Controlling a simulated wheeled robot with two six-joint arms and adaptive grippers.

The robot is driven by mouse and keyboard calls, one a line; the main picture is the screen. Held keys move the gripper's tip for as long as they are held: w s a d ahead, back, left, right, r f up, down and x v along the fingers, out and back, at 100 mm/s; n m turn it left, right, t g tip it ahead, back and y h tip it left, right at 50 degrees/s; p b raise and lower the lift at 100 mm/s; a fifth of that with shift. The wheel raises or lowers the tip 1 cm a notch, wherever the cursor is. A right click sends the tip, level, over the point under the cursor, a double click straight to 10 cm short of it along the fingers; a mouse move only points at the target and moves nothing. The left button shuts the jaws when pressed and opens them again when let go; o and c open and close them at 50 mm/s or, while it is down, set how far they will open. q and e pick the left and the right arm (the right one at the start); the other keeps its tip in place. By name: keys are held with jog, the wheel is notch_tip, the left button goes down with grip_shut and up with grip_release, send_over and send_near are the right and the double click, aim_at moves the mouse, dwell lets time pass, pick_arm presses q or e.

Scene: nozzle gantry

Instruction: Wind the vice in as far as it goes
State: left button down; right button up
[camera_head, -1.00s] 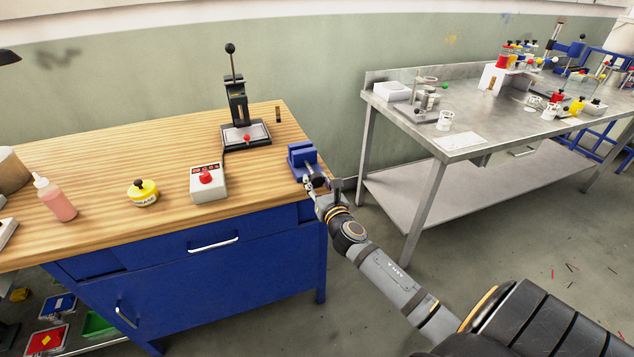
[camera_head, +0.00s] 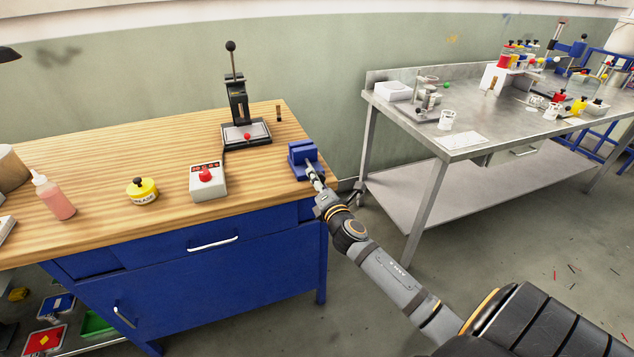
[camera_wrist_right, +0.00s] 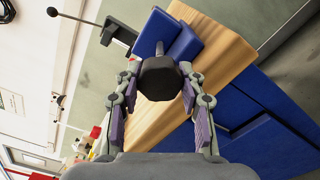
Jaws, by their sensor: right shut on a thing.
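The blue vice (camera_head: 303,157) sits at the right end of the wooden bench, by its front corner. It also shows in the right wrist view (camera_wrist_right: 182,42). My right gripper (camera_head: 316,180) reaches in from the lower right to the front of the vice. In the wrist view its two purple-padded fingers (camera_wrist_right: 160,86) are on either side of the dark round vice handle (camera_wrist_right: 160,78) and shut on it. The gap between the vice's jaws is hard to make out. My left gripper is not in view.
On the bench (camera_head: 110,165) stand a lever press (camera_head: 240,115), a control box with a red button (camera_head: 207,181), a yellow grease tin (camera_head: 143,190) and a pink bottle (camera_head: 55,197). A steel table (camera_head: 480,120) stands to the right, across a gap.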

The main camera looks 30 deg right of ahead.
jog(key=m+b, duration=0.1)
jog(key=m, duration=0.3)
jog(key=shift+m+b, duration=0.45)
jog(key=shift+m, duration=1.25)
jog(key=shift+m, duration=0.3)
jog(key=o, duration=1.2)
